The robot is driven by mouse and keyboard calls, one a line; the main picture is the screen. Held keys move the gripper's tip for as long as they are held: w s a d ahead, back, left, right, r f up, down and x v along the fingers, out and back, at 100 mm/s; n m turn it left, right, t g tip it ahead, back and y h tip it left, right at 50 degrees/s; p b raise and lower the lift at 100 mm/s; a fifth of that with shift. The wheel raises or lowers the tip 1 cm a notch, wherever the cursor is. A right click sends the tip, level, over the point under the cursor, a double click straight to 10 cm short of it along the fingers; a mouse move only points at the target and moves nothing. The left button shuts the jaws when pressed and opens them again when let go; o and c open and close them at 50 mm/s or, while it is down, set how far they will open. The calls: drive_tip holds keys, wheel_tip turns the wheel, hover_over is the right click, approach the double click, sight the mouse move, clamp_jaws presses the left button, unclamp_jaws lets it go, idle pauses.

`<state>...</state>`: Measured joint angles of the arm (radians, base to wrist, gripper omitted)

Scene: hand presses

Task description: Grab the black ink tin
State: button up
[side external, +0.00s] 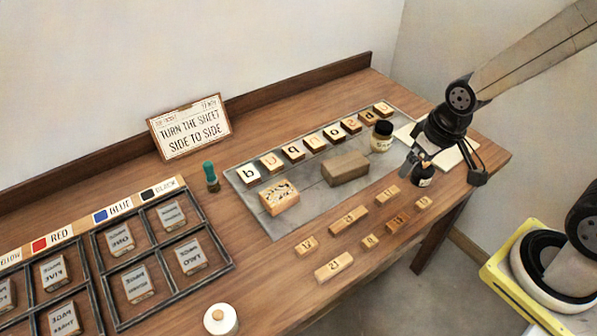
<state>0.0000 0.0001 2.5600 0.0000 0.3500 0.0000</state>
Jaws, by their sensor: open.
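My gripper (441,172) hangs at the right end of the bench with its fingers spread apart. A small dark bottle or tin with a pale label (424,174) stands upright between or just behind the fingers, partly hidden. I cannot tell whether the fingers touch it, and its label is too small to read. A jar with a black lid and cream label (382,136) stands to its left on the grey slab. I cannot tell for sure which of these is the black ink tin.
The grey slab (315,195) carries a row of letter blocks, a picture block (279,197) and a plain block (346,168). Several number blocks lie in front. A divided tray (160,263), a green-topped bottle (211,178) and a white jar (221,320) are left.

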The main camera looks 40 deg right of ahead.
drive_tip(key=m+g+y, duration=0.2)
drive_tip(key=m+y, duration=0.8)
drive_tip(key=m, duration=0.8)
hover_over(424, 169)
drive_tip(key=s, duration=0.1)
drive_tip(key=f, duration=1.2)
drive_tip(key=shift+s+d+f, duration=0.15)
drive_tip(key=shift+d+f, duration=0.1)
drive_tip(key=shift+f, duration=0.15)
drive_tip(key=d+f+m+t, duration=0.1)
drive_tip(key=d, duration=0.1)
drive_tip(key=d+f+m+t+y, duration=0.1)
drive_tip(key=d+m+t, duration=0.1)
drive_tip(key=s+d+f+m+t+y, duration=0.1)
drive_tip(key=d, duration=0.1)
drive_tip(key=shift+f, duration=0.3)
drive_tip(key=shift+s+d+f+m+t, duration=0.1)
drive_tip(key=shift+d+f+m+t, duration=0.15)
drive_tip(key=shift+d+m+t, duration=0.3)
drive_tip(key=shift+a+r+x, duration=0.1)
drive_tip(key=shift+r+x, duration=0.05)
drive_tip(key=shift+x, duration=1.85)
drive_tip(key=shift+a+r+x, duration=0.1)
drive_tip(key=shift+r+x, duration=0.05)
drive_tip(key=shift+x, duration=1.9)
drive_tip(key=shift+s, duration=0.15)
drive_tip(key=c, duration=1.3)
